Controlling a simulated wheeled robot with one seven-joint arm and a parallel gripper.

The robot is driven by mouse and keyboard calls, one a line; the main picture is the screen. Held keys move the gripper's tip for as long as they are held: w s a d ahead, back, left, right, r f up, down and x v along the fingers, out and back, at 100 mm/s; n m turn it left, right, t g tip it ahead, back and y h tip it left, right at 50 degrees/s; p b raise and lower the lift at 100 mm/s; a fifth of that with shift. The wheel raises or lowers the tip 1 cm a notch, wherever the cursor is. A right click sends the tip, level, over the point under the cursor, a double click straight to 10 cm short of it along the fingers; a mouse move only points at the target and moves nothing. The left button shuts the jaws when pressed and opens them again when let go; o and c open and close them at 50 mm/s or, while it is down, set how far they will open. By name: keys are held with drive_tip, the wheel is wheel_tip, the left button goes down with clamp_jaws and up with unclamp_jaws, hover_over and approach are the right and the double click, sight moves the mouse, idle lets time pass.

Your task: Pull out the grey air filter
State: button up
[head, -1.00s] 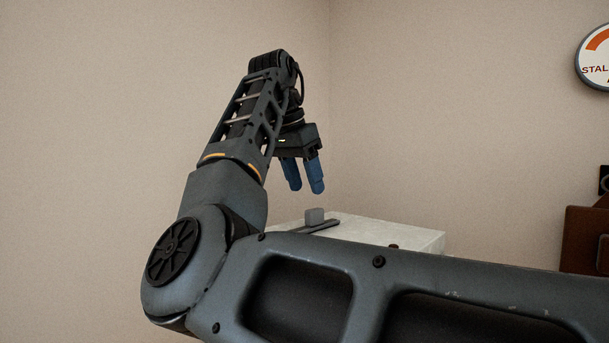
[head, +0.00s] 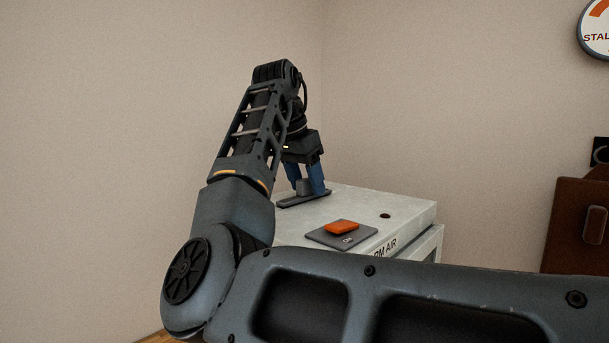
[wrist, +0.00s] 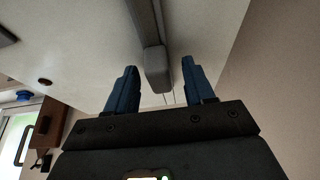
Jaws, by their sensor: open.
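The grey air filter shows as a flat grey plate (head: 312,199) with an upright grey grip block (head: 303,187), on top of a white cabinet (head: 405,207). The wrist view shows the grip block (wrist: 156,66) and the long plate (wrist: 146,20) running away from it. My gripper (head: 307,188) is open and points down, its blue fingers on either side of the grip block. In the wrist view my gripper (wrist: 159,66) has a gap between each finger and the block. Any part of the filter inside the cabinet is hidden.
An orange block (head: 341,227) on a dark grey plate (head: 328,238) sits nearer on the cabinet top, beside a small dark hole (head: 385,216). A brown box (head: 577,225) and a round gauge (head: 597,30) are on the right. My own arm covers much of the foreground.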

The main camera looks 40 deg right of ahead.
clamp_jaws()
drive_tip(key=c, duration=0.6)
unclamp_jaws()
clamp_jaws()
drive_tip(key=shift+r+p, duration=0.7)
drive_tip(key=shift+p, duration=0.25)
drive_tip(key=shift+r+p, duration=1.95)
drive_tip(key=shift+r, duration=1.45)
